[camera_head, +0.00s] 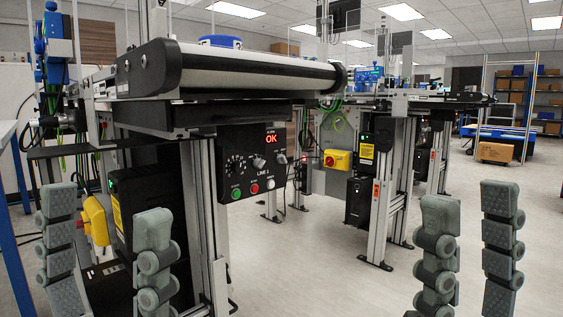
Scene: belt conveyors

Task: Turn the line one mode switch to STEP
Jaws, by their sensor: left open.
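A black control panel (252,163) hangs under the near conveyor, and its label appears to read LINE 2. It carries a dark rotary knob (235,166) with dial marks, a grey selector knob (259,163) and another knob (281,158). The position lettering is too small to read. I cannot make out a line one mode switch or the word STEP. My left gripper (105,202) is open and empty at the lower left, left of the panel and apart from it. My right gripper (470,194) is open and empty at the lower right, away from the panel.
A red OK display (271,139) and green, red and white buttons are on the panel. The near conveyor (230,70) overhangs it. A metal post (205,215) stands left of it. Another conveyor stand with a yellow switch box (337,159) is behind. Floor is clear at centre right.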

